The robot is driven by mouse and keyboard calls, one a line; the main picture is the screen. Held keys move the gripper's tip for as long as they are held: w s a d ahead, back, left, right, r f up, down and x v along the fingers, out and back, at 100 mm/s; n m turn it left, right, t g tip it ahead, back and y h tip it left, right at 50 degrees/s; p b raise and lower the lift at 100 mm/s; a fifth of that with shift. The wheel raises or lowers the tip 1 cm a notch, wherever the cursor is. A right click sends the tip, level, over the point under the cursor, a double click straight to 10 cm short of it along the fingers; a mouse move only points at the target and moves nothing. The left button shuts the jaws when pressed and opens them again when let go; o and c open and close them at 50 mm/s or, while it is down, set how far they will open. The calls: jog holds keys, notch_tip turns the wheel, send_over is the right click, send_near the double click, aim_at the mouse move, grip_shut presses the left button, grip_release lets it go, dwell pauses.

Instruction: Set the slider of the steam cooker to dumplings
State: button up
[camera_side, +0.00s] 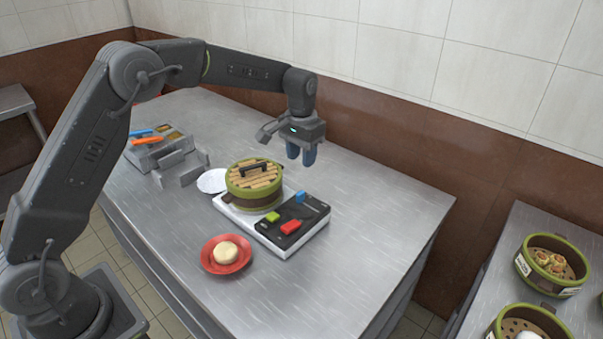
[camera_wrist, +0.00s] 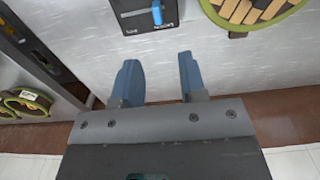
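The steam cooker is a white base (camera_side: 228,208) with a round green-rimmed bamboo steamer (camera_side: 253,187) on it, lid on, dark handle on top. Its black control panel (camera_side: 292,222) carries a green piece (camera_side: 272,216), a red piece (camera_side: 290,227) and a blue slider (camera_side: 300,197). In the wrist view the blue slider (camera_wrist: 157,13) stands in a slot at the top edge, beside small white lettering too small to read surely. My gripper (camera_side: 301,158) hangs above the table behind the panel, blue fingers apart and empty; the wrist view shows the gap between them (camera_wrist: 160,80).
A red plate (camera_side: 206,262) with a pale bun (camera_side: 226,252) lies in front of the cooker. A white plate (camera_side: 212,181) and a metal holder with coloured-handled tools (camera_side: 147,141) are left. Bamboo baskets (camera_side: 552,266) stand on the right table. The table's right side is clear.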

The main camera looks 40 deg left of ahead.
jog(key=shift+r, duration=1.3)
jog(key=s+r+t, duration=0.3)
jog(key=s+r, duration=0.9)
jog(key=s, duration=0.2)
jog(key=s+f+t, duration=0.2)
jog(key=s, duration=1.7)
jog(key=shift+s+d+f+t, duration=0.2)
jog(key=shift+s+d+t, duration=0.1)
jog(key=shift+s+d, duration=0.05)
